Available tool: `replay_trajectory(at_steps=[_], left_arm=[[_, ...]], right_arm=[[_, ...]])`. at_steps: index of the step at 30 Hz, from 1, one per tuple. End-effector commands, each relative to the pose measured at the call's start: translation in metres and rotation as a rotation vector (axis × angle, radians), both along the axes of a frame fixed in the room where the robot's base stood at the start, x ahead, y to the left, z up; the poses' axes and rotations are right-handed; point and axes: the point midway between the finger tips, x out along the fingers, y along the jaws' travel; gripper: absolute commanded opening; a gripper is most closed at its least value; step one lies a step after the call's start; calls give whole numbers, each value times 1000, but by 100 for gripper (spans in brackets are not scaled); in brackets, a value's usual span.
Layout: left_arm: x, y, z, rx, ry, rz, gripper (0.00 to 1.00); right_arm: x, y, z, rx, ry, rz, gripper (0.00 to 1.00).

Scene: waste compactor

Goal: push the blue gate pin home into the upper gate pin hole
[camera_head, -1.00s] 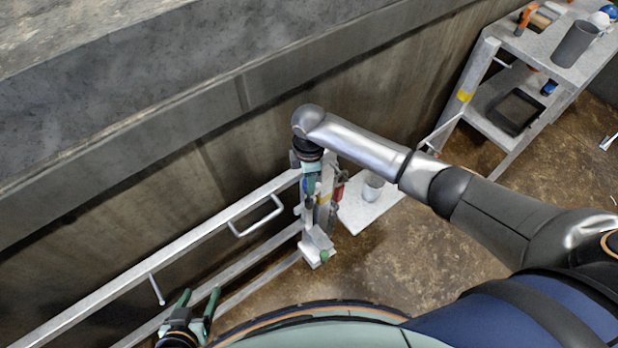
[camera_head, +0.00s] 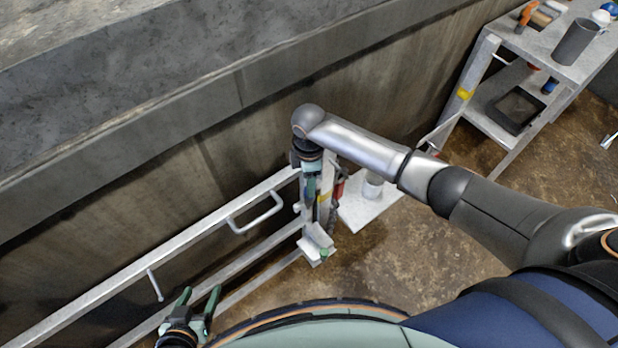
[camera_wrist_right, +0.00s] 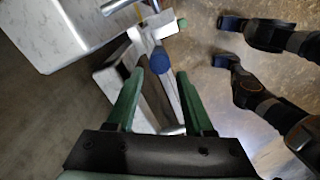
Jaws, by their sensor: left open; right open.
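In the right wrist view a round blue head, which looks like the blue gate pin (camera_wrist_right: 160,61), lies between and just beyond my right fingertips. My right gripper (camera_wrist_right: 160,75) is open, with a green finger on each side of it and no visible grip. In the head view my right gripper (camera_head: 312,188) points down at the end post of the gate, mostly covered by my wrist. The upper gate pin hole is hidden, and I cannot tell how deep the pin sits. My left gripper (camera_head: 201,294) is open and empty by the lower gate rails.
The grey gate rail (camera_head: 150,262) with a bent handle (camera_head: 257,214) runs along the concrete wall (camera_head: 130,215). A pale platform with a cup (camera_head: 373,187) lies beyond the post. A metal shelf stand (camera_head: 545,45) with tools stands at the upper right. Brown floor is open below.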

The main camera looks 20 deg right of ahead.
Motion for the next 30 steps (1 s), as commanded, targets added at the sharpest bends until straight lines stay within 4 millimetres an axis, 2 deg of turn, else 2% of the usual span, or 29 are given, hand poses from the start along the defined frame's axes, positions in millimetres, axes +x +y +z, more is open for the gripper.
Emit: replay_trajectory(at_steps=[2, 5, 8, 15, 21, 25, 30], left_arm=[[0, 0, -1, 0, 0, 0, 68], [0, 0, 0, 0, 0, 0, 68], [0, 0, 2, 0, 0, 0, 68], [0, 0, 6, 0, 0, 0, 68], [0, 0, 7, 0, 0, 0, 68], [0, 0, 7, 0, 0, 0, 68], [0, 0, 7, 0, 0, 0, 68]], right_arm=[[-1, -2, -4, -4, 0, -3, 74], [0, -3, 3, -4, -1, -3, 74], [1, -2, 20, -3, -7, -3, 74], [1, 0, 78, 3, -16, 0, 74], [-1, 0, 112, 1, -11, -1, 74], [-3, 0, 123, 1, -8, 0, 74], [-4, -1, 128, -1, -5, -1, 74]])
